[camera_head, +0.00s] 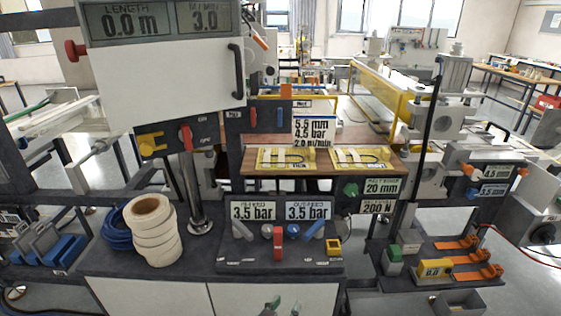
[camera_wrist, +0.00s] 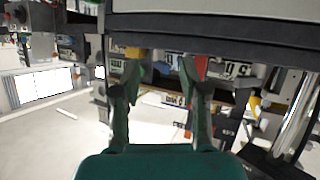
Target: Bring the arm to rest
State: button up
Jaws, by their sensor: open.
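My gripper (camera_wrist: 158,76) shows in the wrist view with its two green fingers apart and nothing between them. Behind the fingers are a dark panel and parts of the machine, small and tilted. In the head view only green tips, likely my gripper (camera_head: 278,306), show at the bottom edge, in front of the white cabinet (camera_head: 265,297). The rest of the arm is hidden from the head view. My gripper appears apart from the bench and its controls.
A dark bench (camera_head: 215,266) holds a stack of white rolls (camera_head: 152,230), blue coils (camera_head: 117,228) and a console (camera_head: 280,246) with 3.5 bar displays. A large display box (camera_head: 165,75) overhangs at upper left. Orange clamps (camera_head: 470,258) sit at right. Pale floor shows at lower right.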

jog(key=s+d+f+n+y, duration=0.35)
jog(key=s+d+f, duration=0.4)
jog(key=f, duration=0.25)
jog(key=s+d+f+n+y, duration=0.25)
jog(key=s+d, duration=0.25)
jog(key=s, duration=0.7)
jog(key=s+d+r+m+t, duration=0.1)
jog(key=s+d+r, duration=0.1)
jog(key=s+r, duration=0.4)
jog(key=s+d+r+m+t, duration=0.1)
jog(key=s+d+r, duration=0.2)
jog(key=s, duration=1.1)
notch_tip(320, 180, up, 3)
jog(key=shift+f+m+t, duration=0.1)
jog(key=shift+m+t, duration=0.2)
